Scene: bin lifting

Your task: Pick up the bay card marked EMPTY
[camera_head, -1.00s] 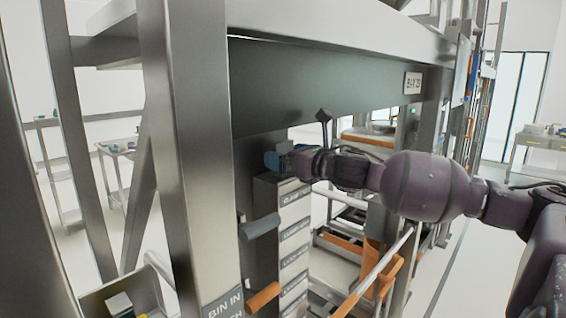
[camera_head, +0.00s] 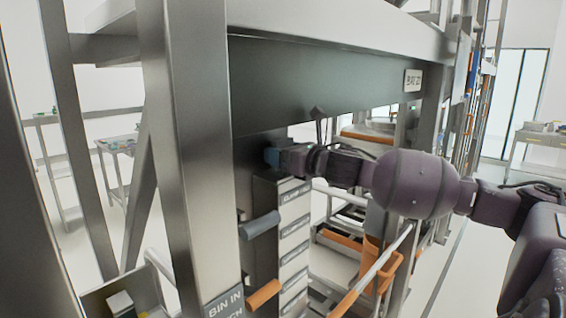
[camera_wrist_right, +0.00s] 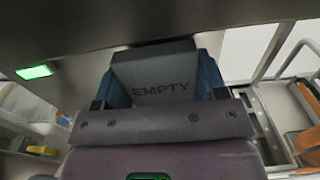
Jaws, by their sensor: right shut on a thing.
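In the right wrist view a grey card marked EMPTY (camera_wrist_right: 165,75) sits between the two blue fingertips of my right gripper (camera_wrist_right: 163,85). The word EMPTY reads upright there. The gripper is shut on the card. In the head view my right gripper (camera_head: 273,159) is at the top of a stack of labelled grey fronts (camera_head: 292,232), beside the dark panel. The card cannot be made out in the head view. My left gripper does not show.
A thick steel post (camera_head: 192,150) stands left of my gripper, with a dark cross beam (camera_head: 320,88) above it. A grey handle (camera_head: 260,225) and an orange handle (camera_head: 263,296) stick out below. A BAY sign (camera_head: 413,80) hangs at right.

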